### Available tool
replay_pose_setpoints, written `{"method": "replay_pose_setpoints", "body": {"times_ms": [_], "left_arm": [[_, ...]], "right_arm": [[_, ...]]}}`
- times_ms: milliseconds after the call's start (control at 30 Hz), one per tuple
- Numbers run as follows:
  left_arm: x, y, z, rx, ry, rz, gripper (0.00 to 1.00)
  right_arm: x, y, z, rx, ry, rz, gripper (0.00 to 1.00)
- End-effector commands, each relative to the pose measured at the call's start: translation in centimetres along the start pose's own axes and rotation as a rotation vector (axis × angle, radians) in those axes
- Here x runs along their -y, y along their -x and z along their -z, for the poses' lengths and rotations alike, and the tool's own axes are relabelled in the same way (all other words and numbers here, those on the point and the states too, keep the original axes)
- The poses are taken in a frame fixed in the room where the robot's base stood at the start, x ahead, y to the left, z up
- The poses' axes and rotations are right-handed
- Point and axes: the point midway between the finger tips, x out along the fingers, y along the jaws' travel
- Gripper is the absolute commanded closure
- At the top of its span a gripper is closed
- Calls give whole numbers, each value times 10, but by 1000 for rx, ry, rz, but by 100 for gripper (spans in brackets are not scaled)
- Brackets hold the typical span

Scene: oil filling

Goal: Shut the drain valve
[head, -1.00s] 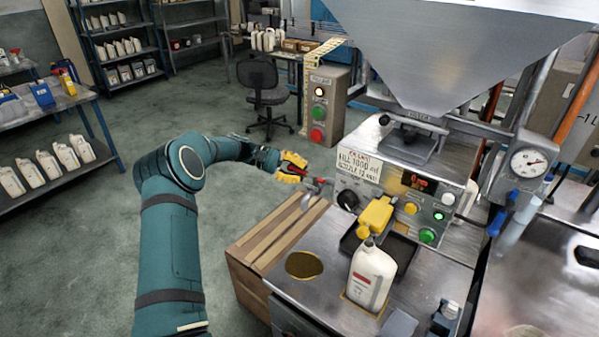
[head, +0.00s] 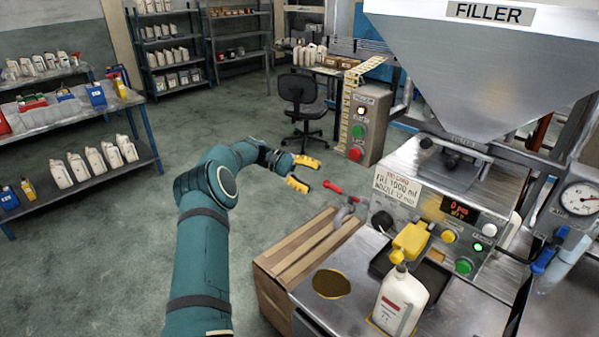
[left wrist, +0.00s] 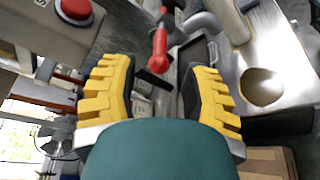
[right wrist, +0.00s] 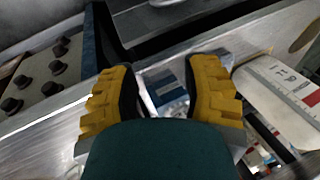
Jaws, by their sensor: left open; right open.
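The drain valve has a red lever handle (head: 333,187) and a grey curved spout (head: 343,213) at the left side of the filling machine. The handle points outward to the left, toward my left gripper (head: 309,173). That gripper is open and empty, a short gap away from the handle's end. In the left wrist view the red handle (left wrist: 159,52) lies ahead, roughly between the open yellow fingers (left wrist: 163,88). Whether the valve is open or shut inside I cannot tell. My right gripper (right wrist: 164,88) is open and empty in its wrist view, and out of the head view.
A white bottle (head: 399,303) stands on the metal deck near the yellow nozzle (head: 411,241). A button post (head: 362,125) and a chair (head: 302,103) are behind.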

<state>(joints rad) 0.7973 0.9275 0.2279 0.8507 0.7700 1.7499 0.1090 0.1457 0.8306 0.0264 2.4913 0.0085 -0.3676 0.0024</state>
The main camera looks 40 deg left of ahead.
Motion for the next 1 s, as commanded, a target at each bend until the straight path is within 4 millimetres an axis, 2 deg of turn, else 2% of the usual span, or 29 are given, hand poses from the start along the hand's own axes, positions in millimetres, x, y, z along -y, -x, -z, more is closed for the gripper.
{"method": "replay_pose_setpoints", "body": {"times_ms": [100, 400, 1000], "left_arm": [[0, 19, 1, -1, -1, 0, 53], [0, 41, 0, -1, -2, 0, 53], [0, 44, 0, 1, -1, 1, 53]], "right_arm": [[0, 0, 0, 0, 0, 0, 53], [0, 0, 0, 0, 0, 0, 53], [0, 0, 0, 0, 0, 0, 53]]}}
